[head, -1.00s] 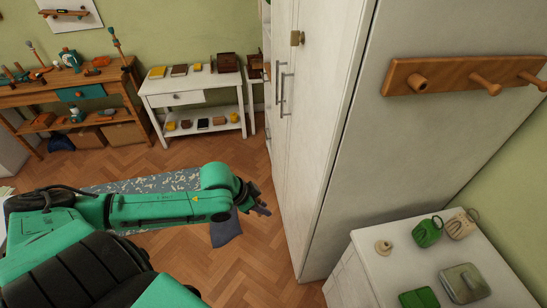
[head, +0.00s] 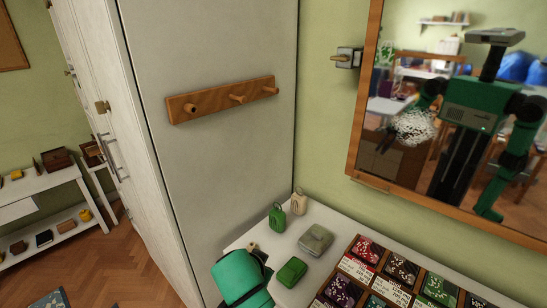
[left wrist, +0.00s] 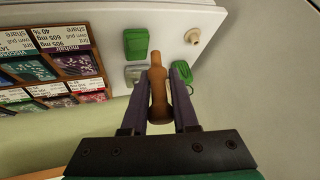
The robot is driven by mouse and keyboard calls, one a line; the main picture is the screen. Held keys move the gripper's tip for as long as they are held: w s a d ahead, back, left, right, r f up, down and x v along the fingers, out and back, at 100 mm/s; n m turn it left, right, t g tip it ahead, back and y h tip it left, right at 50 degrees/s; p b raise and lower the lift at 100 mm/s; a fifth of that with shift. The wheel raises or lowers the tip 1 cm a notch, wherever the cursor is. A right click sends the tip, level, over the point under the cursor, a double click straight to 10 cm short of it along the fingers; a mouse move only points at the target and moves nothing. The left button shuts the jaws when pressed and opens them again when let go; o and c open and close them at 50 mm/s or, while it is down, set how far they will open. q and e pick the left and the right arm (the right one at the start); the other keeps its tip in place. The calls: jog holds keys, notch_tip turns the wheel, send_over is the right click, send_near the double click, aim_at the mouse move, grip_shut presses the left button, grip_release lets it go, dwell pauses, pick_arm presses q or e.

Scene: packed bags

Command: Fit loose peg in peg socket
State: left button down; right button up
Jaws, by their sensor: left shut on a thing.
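The loose peg (left wrist: 158,88) is a turned brown wooden peg. In the left wrist view my left gripper (left wrist: 160,78) is shut on it, and its narrower end points away from the palm. In the head view my left arm (head: 238,274) is low beside the white table, with the gripper's fingers hidden. A wooden peg rail (head: 222,99) is fixed to the side of the white cabinet. My right gripper is not directly in view.
The white table (head: 294,215) below the rail holds green bags (head: 291,272), a grey-green tin (head: 316,239), a small cream knob (head: 252,246) and a compartment tray (head: 345,270). A framed mirror (head: 352,130) and wall bracket (head: 347,57) are at right. Space before the rail looks clear.

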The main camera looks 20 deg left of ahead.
pick_arm(q)
jog(key=w+a+r+m+t+y, duration=0.1)
jog(key=w+a+r+t+y, duration=0.3)
jog(key=r, duration=0.6)
jog(key=w+a+r+m+t+y, duration=0.2)
jog(key=w+a+r+y, duration=0.3)
jog(key=r, duration=0.4)
jog(key=a+r+y, duration=0.2)
jog(key=r, duration=0.5)
jog(key=a+r+t+y+p, duration=0.1)
jog(key=a+r+y, duration=0.1)
jog(key=r, duration=0.6)
jog(key=shift+w+y, duration=0.2)
jog(key=shift+y, duration=0.2)
pick_arm(e)
jog(key=shift+w+a+r, duration=0.8)
jog(key=shift+a+r, duration=0.05)
jog(key=shift+a, duration=0.1)
pick_arm(q)
jog(key=shift+f, duration=0.1)
pick_arm(e)
jog(key=shift+f, duration=0.1)
